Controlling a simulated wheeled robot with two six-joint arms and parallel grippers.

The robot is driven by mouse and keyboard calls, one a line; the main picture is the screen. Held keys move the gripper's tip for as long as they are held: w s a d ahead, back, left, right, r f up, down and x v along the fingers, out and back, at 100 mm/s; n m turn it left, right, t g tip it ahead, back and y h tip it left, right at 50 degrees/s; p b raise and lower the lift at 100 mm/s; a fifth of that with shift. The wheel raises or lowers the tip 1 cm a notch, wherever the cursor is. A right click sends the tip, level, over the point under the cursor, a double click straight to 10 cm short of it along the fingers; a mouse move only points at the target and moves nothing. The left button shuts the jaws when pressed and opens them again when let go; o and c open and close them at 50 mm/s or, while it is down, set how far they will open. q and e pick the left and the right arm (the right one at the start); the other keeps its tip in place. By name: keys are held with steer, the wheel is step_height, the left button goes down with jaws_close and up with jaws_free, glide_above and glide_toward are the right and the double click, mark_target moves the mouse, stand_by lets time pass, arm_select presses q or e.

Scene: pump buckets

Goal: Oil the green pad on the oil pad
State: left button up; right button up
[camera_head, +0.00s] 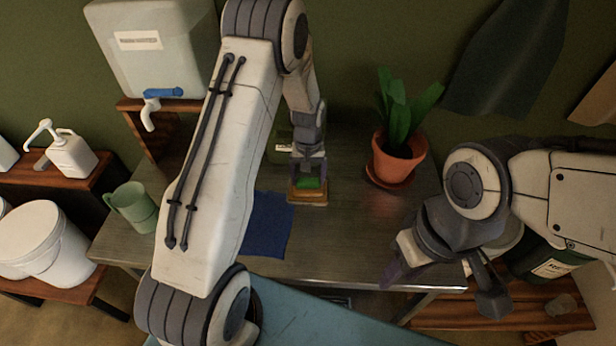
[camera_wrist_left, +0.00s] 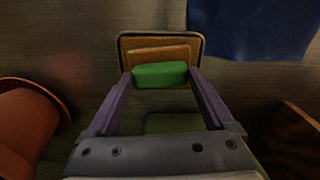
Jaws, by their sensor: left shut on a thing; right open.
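The green pad (camera_head: 309,184) is between the fingers of my left gripper (camera_head: 309,178), which is shut on it. In the left wrist view the green pad (camera_wrist_left: 160,75) spans the gap between the two purple fingers of the left gripper (camera_wrist_left: 161,78). The oil pad (camera_head: 308,198) is a tan-orange block in a dark-rimmed tray on the metal table; it also shows in the left wrist view (camera_wrist_left: 158,50). The green pad overlaps the oil pad's near edge in that view; I cannot tell whether they touch. My right gripper (camera_head: 438,280) is open and empty at the table's right front.
A blue cloth (camera_head: 266,224) lies left of the oil pad. A potted plant (camera_head: 399,158) stands to its right. A green mug (camera_head: 133,206) is at the table's left. A tank with a blue tap (camera_head: 158,60), a pump bottle (camera_head: 72,155) and white buckets (camera_head: 45,245) stand further left.

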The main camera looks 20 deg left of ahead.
mark_target(308, 181)
stand_by(0.4)
arm_select(q)
steer(key=shift+r+p, duration=2.65)
steer(key=shift+r, duration=0.85)
